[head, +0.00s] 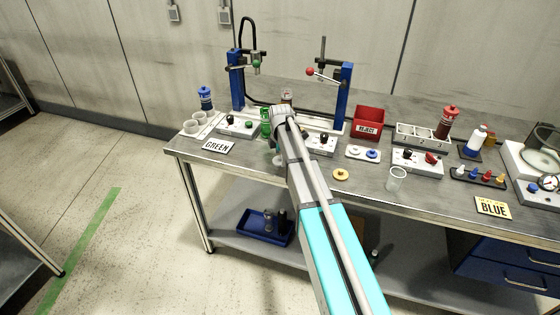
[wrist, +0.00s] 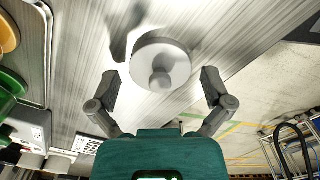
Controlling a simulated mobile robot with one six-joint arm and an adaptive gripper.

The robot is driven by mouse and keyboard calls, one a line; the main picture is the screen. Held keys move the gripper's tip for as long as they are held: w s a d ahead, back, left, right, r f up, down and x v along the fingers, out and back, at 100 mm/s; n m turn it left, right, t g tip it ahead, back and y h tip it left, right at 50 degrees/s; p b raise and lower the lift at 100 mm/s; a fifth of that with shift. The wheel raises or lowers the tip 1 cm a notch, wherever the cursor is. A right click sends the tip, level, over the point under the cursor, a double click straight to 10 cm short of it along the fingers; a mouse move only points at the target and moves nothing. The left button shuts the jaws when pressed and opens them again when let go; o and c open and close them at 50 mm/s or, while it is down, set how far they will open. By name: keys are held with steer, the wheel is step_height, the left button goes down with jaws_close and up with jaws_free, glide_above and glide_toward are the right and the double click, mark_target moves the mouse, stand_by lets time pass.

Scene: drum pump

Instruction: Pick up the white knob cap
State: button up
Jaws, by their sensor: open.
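The white knob cap (wrist: 160,62) shows in the wrist view as a pale round disc with a small round knob in its middle. It sits on the brushed grey worktop, near the edge. My gripper (wrist: 161,80) is open, with one dark finger on each side of the cap and a clear gap between each finger and the disc. Nothing is held. In the head view my gripper (head: 278,158) is low over the front of the bench, partly behind my arm. The cap cannot be made out surely there.
The bench front edge (head: 250,163) is close by. Blue pump stands (head: 345,97), a red bin (head: 369,122) and switch boxes stand behind.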

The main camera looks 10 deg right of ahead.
steer(key=c, duration=0.5)
steer(key=shift+s, duration=0.1)
steer(key=shift+c, duration=0.2)
steer(key=shift+r, duration=0.1)
steer(key=shift+r, duration=0.1)
steer(key=shift+c, duration=0.5)
steer(key=shift+r+p, duration=0.4)
steer(key=shift+p, duration=0.2)
steer(key=c, duration=0.7)
steer(key=shift+r+p, duration=0.25)
steer(key=shift+p, duration=0.05)
jaws_close()
steer(key=s+r+p, duration=1.1)
steer(key=s, duration=0.3)
steer(key=shift+r, duration=0.15)
